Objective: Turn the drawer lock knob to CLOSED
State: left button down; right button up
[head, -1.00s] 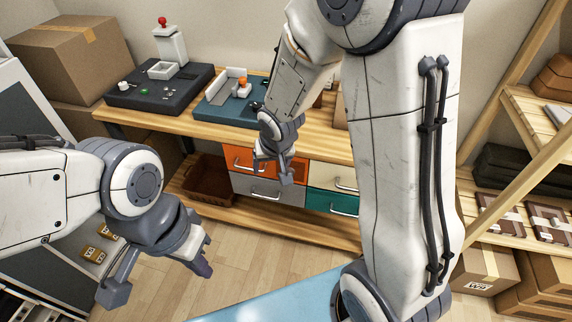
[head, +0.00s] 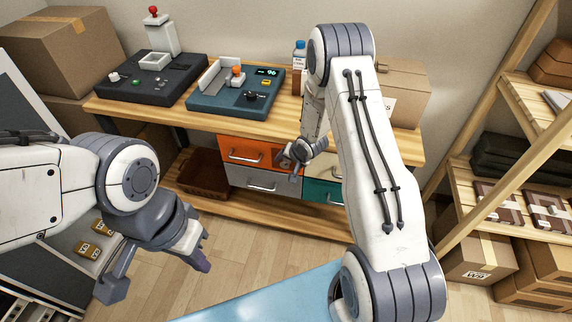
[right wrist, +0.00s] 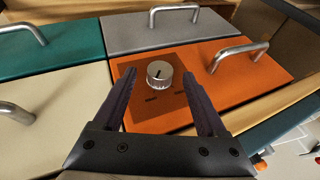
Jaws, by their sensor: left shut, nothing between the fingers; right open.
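The lock knob (right wrist: 159,73) is a small silvery round knob with a dark pointer mark on its face. It sits on a brown plate (right wrist: 141,91) on the orange drawer front (right wrist: 240,85); the small lettering on the plate is unreadable. My right gripper (right wrist: 158,76) is open and empty, its dark fingers showing either side of the knob in the right wrist view. I cannot tell whether they reach past its face. In the head view the right gripper (head: 287,159) is before the orange drawer (head: 246,151). My left gripper (head: 201,264) is shut and empty, low at left.
A grey drawer (head: 262,180) and a teal drawer (head: 322,193) adjoin. The workbench (head: 196,118) above holds a dark press station (head: 150,85), a blue-grey device (head: 232,103) and a cardboard box (head: 400,90). A wooden shelf (head: 505,120) stands at right.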

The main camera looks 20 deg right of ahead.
jog(key=shift+x, duration=0.95)
grip_shut()
